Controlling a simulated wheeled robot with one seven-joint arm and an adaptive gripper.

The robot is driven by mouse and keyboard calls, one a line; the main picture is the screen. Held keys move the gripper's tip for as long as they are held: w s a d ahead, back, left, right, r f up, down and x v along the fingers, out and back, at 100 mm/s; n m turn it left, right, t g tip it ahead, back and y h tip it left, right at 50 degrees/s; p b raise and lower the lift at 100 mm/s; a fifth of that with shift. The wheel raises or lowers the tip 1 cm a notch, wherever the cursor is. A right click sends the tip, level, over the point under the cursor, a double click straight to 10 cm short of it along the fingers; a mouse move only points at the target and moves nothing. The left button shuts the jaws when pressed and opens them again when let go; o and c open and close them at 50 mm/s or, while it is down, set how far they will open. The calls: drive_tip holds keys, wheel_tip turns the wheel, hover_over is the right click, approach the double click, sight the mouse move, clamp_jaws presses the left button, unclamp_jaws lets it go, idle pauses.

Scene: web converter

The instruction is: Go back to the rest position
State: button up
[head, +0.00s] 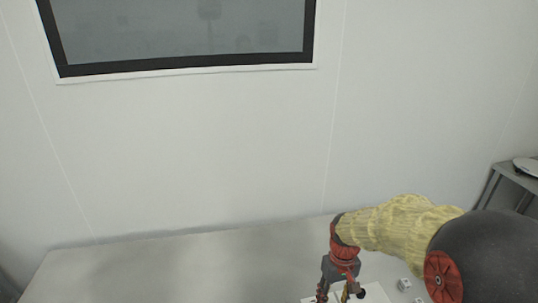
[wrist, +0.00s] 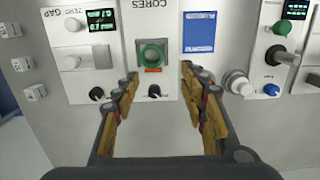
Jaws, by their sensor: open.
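My gripper (wrist: 160,92) is open in the wrist view, with its two yellow-padded fingers apart and nothing between them. It faces a light grey control panel (wrist: 170,125). A green-ringed button (wrist: 152,57) shows on the panel beyond the fingertips, with a small black knob (wrist: 154,91) below it. I cannot tell how far the fingertips are from the panel. In the head view my gripper (head: 338,296) hangs down at the bottom edge, over the pale table, and its tips are partly cut off.
The pale table (head: 150,270) is bare at left, against a white wall with a dark-framed window (head: 180,30). Small white blocks (head: 404,284) lie right of my gripper. A grey stand (head: 510,180) is at far right. More knobs, such as a blue one (wrist: 271,90), dot the panel.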

drive_tip(key=s+r+m+t, duration=0.2)
drive_tip(key=s+r+t, duration=0.4)
drive_tip(key=s+r, duration=1.1)
wheel_tip(320, 180, up, 4)
drive_tip(key=shift+s+f+b, duration=0.1)
drive_tip(key=shift+s+b, duration=0.2)
